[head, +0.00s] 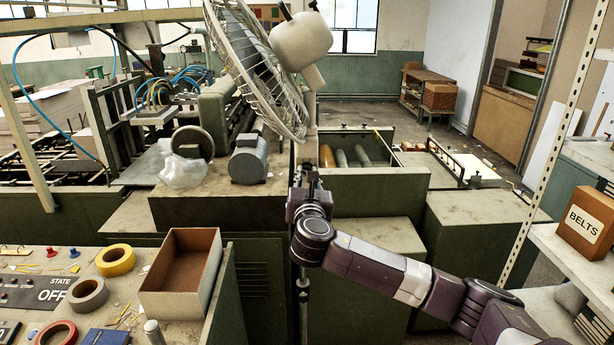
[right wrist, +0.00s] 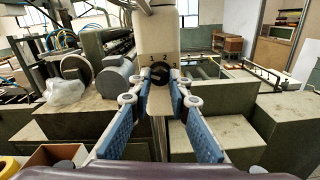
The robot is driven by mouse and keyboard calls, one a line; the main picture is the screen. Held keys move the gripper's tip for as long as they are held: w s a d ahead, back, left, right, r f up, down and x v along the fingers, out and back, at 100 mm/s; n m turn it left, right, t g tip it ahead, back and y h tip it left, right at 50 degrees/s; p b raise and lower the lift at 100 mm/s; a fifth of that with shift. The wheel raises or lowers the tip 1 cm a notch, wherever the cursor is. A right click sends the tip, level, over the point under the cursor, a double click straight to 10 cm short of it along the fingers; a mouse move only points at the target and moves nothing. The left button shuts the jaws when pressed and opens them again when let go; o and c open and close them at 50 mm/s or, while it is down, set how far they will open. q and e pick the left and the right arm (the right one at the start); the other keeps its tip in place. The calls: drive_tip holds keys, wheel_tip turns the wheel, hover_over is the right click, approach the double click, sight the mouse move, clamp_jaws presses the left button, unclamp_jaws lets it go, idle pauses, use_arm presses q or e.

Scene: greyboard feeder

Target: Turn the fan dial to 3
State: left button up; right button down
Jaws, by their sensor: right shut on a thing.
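The fan shows in the head view, with its white wire cage (head: 258,68) tilted and its cream motor housing (head: 301,41) behind the cage. Its cream control box (right wrist: 160,40) fills the top middle of the right wrist view. The small black fan dial (right wrist: 160,72) sits low on this box, with small numerals above it; its pointer is too small to read. My right gripper (right wrist: 159,84) is shut on the dial, one blue-padded finger on each side. In the head view the right gripper (head: 311,180) is at the fan post. My left gripper is out of view.
A green machine with a grey motor (head: 248,160) stands behind and left of the fan. A bench with an open box (head: 182,275) and tape rolls (head: 115,260) is at lower left. A BELTS box (head: 584,222) is on the right shelf.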

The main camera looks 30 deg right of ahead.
drive_tip(key=shift+f+m, duration=0.15)
drive_tip(key=shift+m, duration=0.15)
drive_tip(key=m+b, duration=0.9)
drive_tip(key=m, duration=1.7)
drive_tip(key=shift+b, duration=0.35)
drive_tip(key=shift+m, duration=0.3)
drive_tip(key=shift+r, duration=0.2)
drive_tip(key=c, duration=1.8)
unclamp_jaws()
